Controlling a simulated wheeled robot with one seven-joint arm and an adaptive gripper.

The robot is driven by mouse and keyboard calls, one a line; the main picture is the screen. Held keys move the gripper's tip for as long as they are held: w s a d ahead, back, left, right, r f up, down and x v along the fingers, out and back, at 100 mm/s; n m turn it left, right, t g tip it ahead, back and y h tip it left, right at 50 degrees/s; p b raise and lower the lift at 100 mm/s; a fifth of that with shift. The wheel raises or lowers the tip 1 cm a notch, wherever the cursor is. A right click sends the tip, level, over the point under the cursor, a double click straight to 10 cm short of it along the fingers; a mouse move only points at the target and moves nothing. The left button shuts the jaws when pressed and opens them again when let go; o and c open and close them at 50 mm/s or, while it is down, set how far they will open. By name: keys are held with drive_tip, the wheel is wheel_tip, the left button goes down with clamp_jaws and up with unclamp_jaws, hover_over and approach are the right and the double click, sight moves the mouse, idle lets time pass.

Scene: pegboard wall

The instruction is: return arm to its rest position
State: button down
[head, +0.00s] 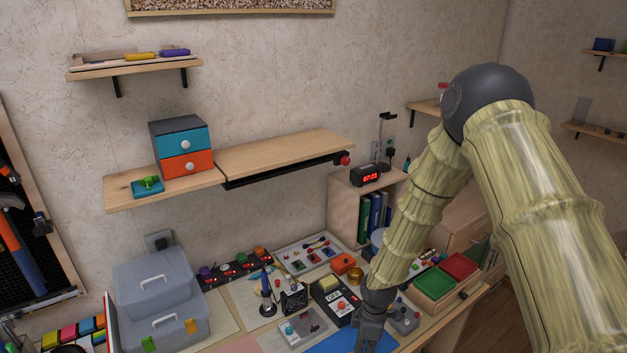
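My arm (425,205) comes in from the right side of the head view, bends at a dark round joint high up, and reaches down to the workbench. My gripper (366,338) is dark grey and points down at the front of the bench, over or beside a blue mat (340,343). Its fingertips sit close to the bottom edge of the view. I cannot tell whether the fingers are open or shut, or whether anything is between them.
Near my gripper are a black meter (333,299), a grey switch box (303,327), and a grey controller (404,319). Red and green trays (459,266) lie right of the arm. A grey toolbox (160,300) stands left. A wooden shelf (285,152) juts from the wall above.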

drive_tip(key=s+d+f+m, duration=0.2)
drive_tip(key=s+f+m, duration=0.3)
drive_tip(key=s, duration=0.5)
drive_tip(key=s+d+f+m, duration=0.1)
drive_tip(key=s+f+m, duration=0.35)
drive_tip(key=s, duration=0.55)
drive_tip(key=s+d+f+m, duration=0.1)
drive_tip(key=s+d+m, duration=0.2)
drive_tip(key=s, duration=0.4)
drive_tip(key=s+d+m, duration=0.2)
drive_tip(key=s+m, duration=0.2)
drive_tip(key=s, duration=0.4)
wheel_tip(320, 180, down, 7)
drive_tip(key=b, duration=0.7)
drive_tip(key=shift+d+h, duration=0.3)
drive_tip(key=shift+h, duration=0.1)
drive_tip(key=shift+a, duration=0.1)
